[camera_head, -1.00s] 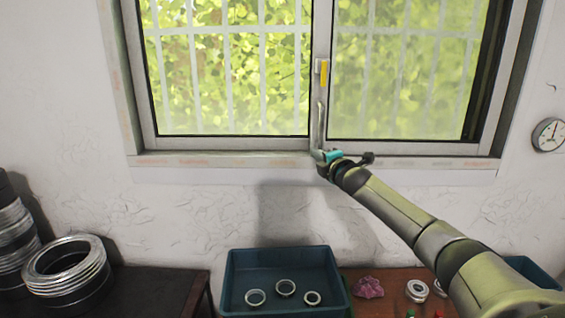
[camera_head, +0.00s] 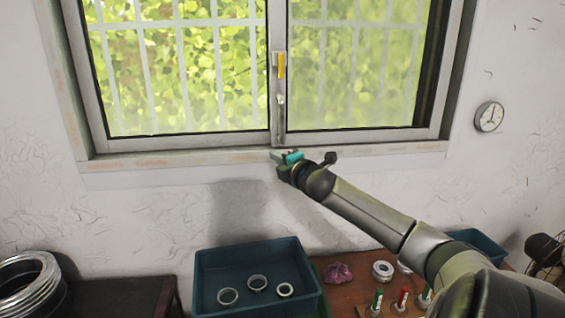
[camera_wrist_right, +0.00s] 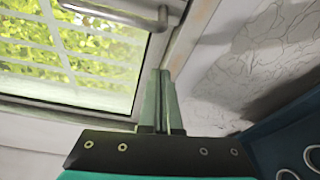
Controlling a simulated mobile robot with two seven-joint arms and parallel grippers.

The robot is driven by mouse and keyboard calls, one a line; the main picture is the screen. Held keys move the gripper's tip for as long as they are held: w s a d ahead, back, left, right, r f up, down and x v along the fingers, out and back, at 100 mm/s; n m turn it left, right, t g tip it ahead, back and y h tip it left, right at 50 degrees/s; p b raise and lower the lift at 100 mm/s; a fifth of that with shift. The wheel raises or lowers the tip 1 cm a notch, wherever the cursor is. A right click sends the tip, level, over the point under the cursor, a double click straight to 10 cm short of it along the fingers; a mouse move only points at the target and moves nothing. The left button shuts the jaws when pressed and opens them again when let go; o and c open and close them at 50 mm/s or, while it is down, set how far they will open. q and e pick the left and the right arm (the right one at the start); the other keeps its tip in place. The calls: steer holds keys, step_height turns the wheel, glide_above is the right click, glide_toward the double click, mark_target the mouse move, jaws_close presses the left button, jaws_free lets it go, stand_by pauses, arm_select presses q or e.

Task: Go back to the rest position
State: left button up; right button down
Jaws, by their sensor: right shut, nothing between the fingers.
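My right gripper (camera_head: 277,157) is raised at the end of my right arm, in front of the wall just below the window sill. In the right wrist view its two fingers (camera_wrist_right: 160,85) lie together, shut with nothing between them. The window handle (camera_head: 280,100) is a little above the gripper in the head view and also shows at the top of the right wrist view (camera_wrist_right: 120,12). My left gripper is not in view.
A blue bin (camera_head: 213,262) with three metal rings stands on the table below my gripper. Large stacked rings (camera_head: 28,285) are at left. A clock (camera_head: 489,117) hangs on the wall.

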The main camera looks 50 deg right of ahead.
steer(key=shift+v, duration=1.8)
steer(key=shift+a, duration=0.1)
